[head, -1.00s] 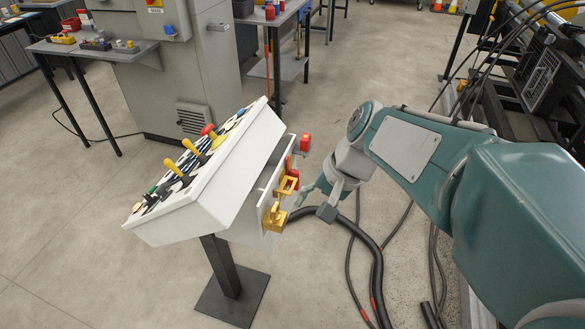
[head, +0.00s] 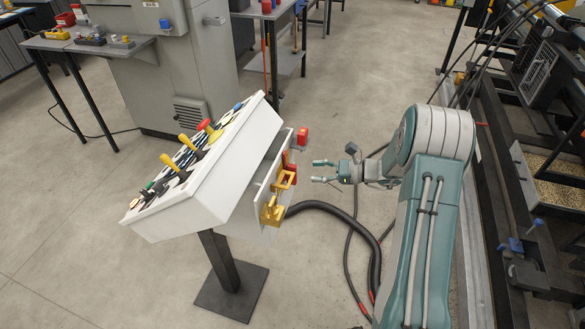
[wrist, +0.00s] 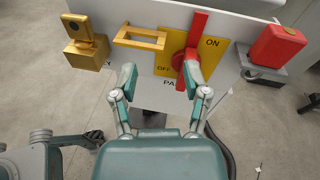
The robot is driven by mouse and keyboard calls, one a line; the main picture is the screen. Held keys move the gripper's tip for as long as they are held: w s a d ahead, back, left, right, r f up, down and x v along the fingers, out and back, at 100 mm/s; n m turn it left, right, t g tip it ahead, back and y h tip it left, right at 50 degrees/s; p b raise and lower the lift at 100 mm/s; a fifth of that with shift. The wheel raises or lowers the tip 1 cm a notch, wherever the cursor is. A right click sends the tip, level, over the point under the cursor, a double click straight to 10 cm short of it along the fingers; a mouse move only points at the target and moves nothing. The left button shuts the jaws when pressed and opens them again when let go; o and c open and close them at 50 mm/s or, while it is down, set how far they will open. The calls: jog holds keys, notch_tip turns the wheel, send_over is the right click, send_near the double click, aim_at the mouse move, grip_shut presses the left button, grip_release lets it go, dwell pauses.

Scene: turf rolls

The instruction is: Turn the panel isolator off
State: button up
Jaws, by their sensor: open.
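The panel isolator is a red bar handle (wrist: 197,35) on a yellow plate (wrist: 170,52) on the console's side face. In the wrist view the bar stands nearly upright, leaning slightly right at its top, with ON to its right and OFF to its lower left. It also shows small and red in the head view (head: 290,168). My gripper (wrist: 160,76) is open and empty, facing the plate. Its right fingertip overlaps the bar's lower end in the wrist view. In the head view my gripper (head: 316,171) stands apart, right of the side face.
A yellow bracket (wrist: 140,38) and a yellow block (wrist: 87,45) project left of the plate. A red box (wrist: 277,46) sits to its right. The sloped console (head: 205,170) carries yellow levers. A dark hose (head: 345,222) runs behind below.

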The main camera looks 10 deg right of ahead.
aim_at(293, 168)
jog(key=w+d+f+m+t, duration=0.2)
jog(key=d+f+m+t, duration=0.1)
jog(key=d+f, duration=0.15)
jog(key=x, duration=1.1)
jog(key=shift+s+a, duration=0.1)
jog(key=shift+a, duration=0.25)
jog(key=shift+d, duration=0.1)
grip_shut()
